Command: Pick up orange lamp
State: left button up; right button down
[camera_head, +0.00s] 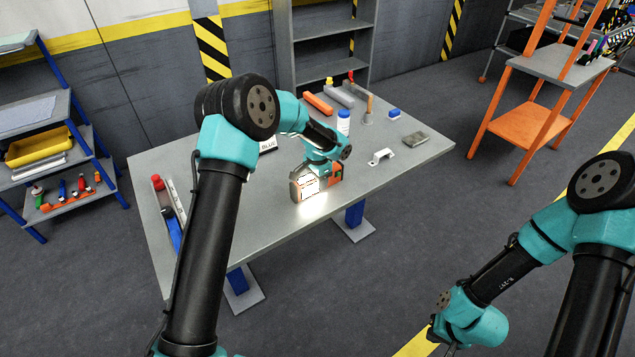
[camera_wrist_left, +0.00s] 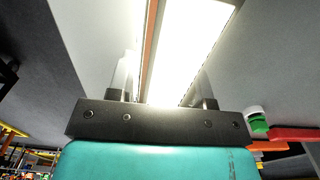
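The orange lamp (camera_head: 301,190) stands on the grey table near its front edge, with its bright panel lit. My left gripper (camera_head: 319,171) is at the lamp from above and hides part of it. In the left wrist view the glowing lamp (camera_wrist_left: 190,45) lies between the two fingers of my left gripper (camera_wrist_left: 165,85). Glare hides whether the fingers touch it. My right gripper (camera_head: 450,346) hangs low at the bottom edge of the head view, away from the table. Its fingers are barely visible.
A white bottle with a blue cap (camera_head: 343,124) stands behind the lamp. A white bracket (camera_head: 381,157), a grey box (camera_head: 416,139) and several tools lie on the table (camera_head: 270,215). An orange cart (camera_head: 525,125) stands at the right and a blue-framed shelf (camera_head: 75,135) at the left.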

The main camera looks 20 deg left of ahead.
pick_arm(q)
jog(key=c, duration=0.7)
jog(key=shift+r, duration=1.8)
jog(key=s+d+r, duration=0.1)
jog(key=s+d, duration=0.3)
jog(key=s, duration=1.1)
jog(key=shift+s+d+r, duration=0.2)
